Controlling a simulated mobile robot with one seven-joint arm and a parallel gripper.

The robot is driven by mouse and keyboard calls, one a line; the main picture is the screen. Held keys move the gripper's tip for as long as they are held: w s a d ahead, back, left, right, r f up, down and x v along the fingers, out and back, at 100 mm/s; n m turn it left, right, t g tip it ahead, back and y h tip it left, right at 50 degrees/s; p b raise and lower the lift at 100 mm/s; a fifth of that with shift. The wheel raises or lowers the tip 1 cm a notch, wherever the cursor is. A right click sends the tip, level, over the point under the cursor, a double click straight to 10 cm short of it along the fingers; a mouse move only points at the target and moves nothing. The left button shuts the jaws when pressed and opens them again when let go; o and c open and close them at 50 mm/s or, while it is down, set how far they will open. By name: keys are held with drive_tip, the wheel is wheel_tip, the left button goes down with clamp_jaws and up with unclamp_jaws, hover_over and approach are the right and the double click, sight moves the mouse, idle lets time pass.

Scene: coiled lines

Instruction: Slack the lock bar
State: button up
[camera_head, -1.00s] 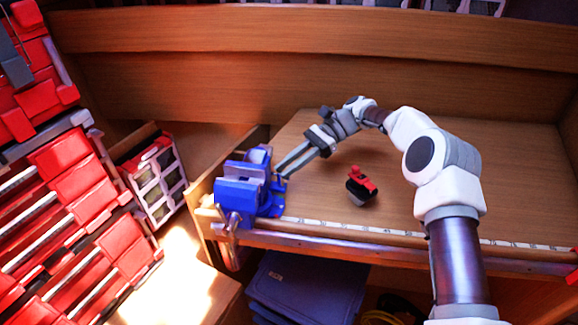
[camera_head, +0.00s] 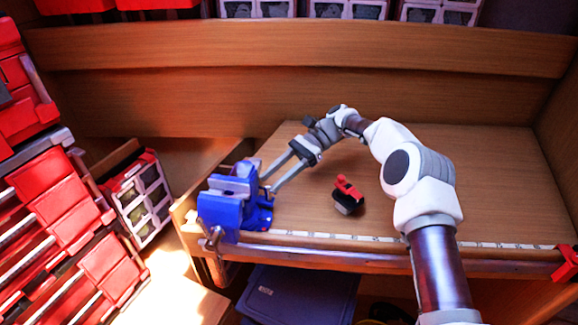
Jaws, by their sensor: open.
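A blue bench vise (camera_head: 222,208) is fixed at the left front corner of the wooden workbench. Its grey lock bar (camera_head: 210,240) hangs at the front, below the blue body. My gripper (camera_head: 266,188) is open, its two long grey fingers pointing down and left. The fingertips are beside the right rear side of the vise; I cannot tell whether they touch it. Nothing shows between the fingers.
A small red and black tool (camera_head: 347,194) lies on the bench right of the vise. A ruler strip (camera_head: 340,237) runs along the front edge. Red bins (camera_head: 60,195) stand at the left. The bench's right half is clear beyond my arm.

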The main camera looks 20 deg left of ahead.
drive_tip(key=p+v, duration=0.4)
drive_tip(key=v, duration=0.2)
drive_tip(key=shift+w+d+r, duration=0.15)
drive_tip(key=shift+w+d, duration=0.05)
drive_tip(key=shift+d, duration=0.2)
